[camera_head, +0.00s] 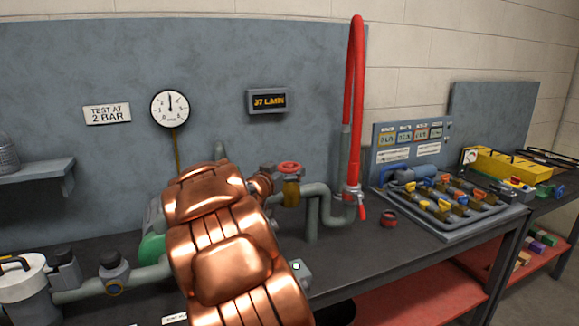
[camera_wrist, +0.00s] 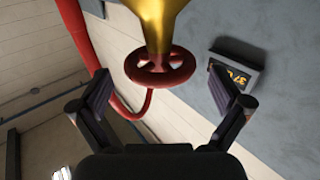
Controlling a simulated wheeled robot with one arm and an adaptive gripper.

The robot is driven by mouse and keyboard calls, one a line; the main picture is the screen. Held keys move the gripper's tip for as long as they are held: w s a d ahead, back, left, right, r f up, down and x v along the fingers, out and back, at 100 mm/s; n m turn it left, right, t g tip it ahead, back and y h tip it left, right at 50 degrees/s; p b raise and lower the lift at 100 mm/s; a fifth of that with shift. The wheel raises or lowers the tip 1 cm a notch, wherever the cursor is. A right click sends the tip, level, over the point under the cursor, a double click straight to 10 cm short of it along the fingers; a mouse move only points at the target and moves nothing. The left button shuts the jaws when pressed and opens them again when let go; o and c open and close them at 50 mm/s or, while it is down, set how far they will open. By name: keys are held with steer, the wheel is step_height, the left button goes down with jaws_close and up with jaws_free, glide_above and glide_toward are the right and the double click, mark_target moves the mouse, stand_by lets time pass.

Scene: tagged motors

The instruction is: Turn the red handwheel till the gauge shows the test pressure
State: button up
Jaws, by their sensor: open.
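The red handwheel (camera_head: 289,168) sits on a brass valve (camera_head: 291,190) on the pipework. In the wrist view the handwheel (camera_wrist: 160,68) lies between the fingers of my gripper (camera_wrist: 160,82), with a gap on both sides. My gripper is open and holds nothing. The round white gauge (camera_head: 170,107) hangs on the grey panel. Its needle points about straight up; the small numbers are hard to read. A sign (camera_head: 107,113) left of it reads "TEST AT 2 BAR".
A display (camera_head: 268,101) reads "37 L/MIN". A red hose (camera_head: 354,90) rises right of the valve. A red ring-like part (camera_head: 389,219) lies on the dark bench. A tray of valves (camera_head: 445,205) stands farther right. Pipes and a white canister (camera_head: 22,280) are at left.

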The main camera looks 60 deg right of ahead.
steer(key=shift+w+d, duration=0.15)
steer(key=shift+d, duration=1.2)
steer(key=c, duration=1.1)
steer(key=shift+f+b, duration=0.1)
steer(key=shift+b, duration=0.35)
